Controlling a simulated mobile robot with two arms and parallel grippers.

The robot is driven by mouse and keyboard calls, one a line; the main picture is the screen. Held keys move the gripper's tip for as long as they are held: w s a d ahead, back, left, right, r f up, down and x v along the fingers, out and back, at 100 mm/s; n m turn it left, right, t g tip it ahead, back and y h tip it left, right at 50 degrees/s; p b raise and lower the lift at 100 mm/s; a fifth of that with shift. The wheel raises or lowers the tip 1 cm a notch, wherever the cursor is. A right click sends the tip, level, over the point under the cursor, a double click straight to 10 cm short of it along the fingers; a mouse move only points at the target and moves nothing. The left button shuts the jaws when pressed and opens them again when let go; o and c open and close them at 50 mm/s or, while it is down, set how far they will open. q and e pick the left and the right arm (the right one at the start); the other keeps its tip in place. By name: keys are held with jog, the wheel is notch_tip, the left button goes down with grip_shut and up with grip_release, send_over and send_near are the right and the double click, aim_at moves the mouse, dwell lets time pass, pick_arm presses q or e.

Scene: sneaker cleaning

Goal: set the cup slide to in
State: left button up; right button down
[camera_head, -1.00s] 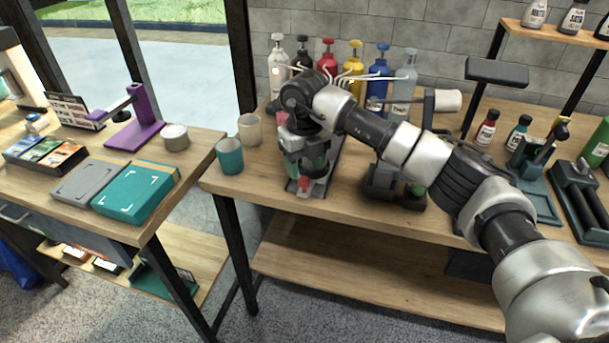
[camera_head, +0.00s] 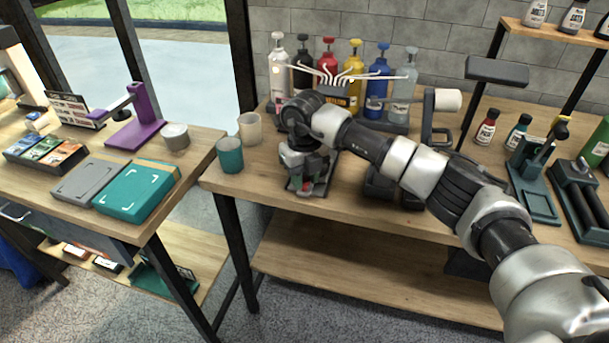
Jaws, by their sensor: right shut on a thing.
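My right gripper (camera_head: 304,187) points down at the front of a grey slide base (camera_head: 321,189) on the wooden table, below the row of pump bottles. It is shut on a small part there, likely the cup slide's handle, which the fingers mostly hide. The arm and wrist cover most of the slide, so its position in or out cannot be told. A teal cup (camera_head: 230,155) and a beige cup (camera_head: 250,129) stand left of the slide. My left gripper is not in view.
A dark device with a white roller (camera_head: 447,100) is to the right. A side table at left holds a teal box (camera_head: 136,190).

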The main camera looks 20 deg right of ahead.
jog(key=shift+w+d+b, duration=0.2)
jog(key=shift+w+b, duration=0.1)
jog(key=shift+w, duration=0.05)
jog(key=w+d+b, duration=0.1)
jog(key=w, duration=0.1)
jog(key=w+d+b, duration=0.1)
jog(key=w+d, duration=0.1)
jog(key=w+d+b, duration=0.1)
jog(key=w, duration=0.2)
jog(key=shift+d+f, duration=0.1)
jog(key=shift+d, duration=0.25)
jog(key=shift+w+d+b, duration=0.25)
jog(key=shift+w+d, duration=0.2)
jog(key=shift+w, duration=0.2)
jog(key=shift+w+d+b, duration=0.25)
jog(key=shift+w+d, duration=0.15)
jog(key=shift+w, duration=0.2)
jog(key=c, duration=0.8)
grip_release()
jog(key=shift+c, duration=0.2)
jog(key=shift+r, duration=0.2)
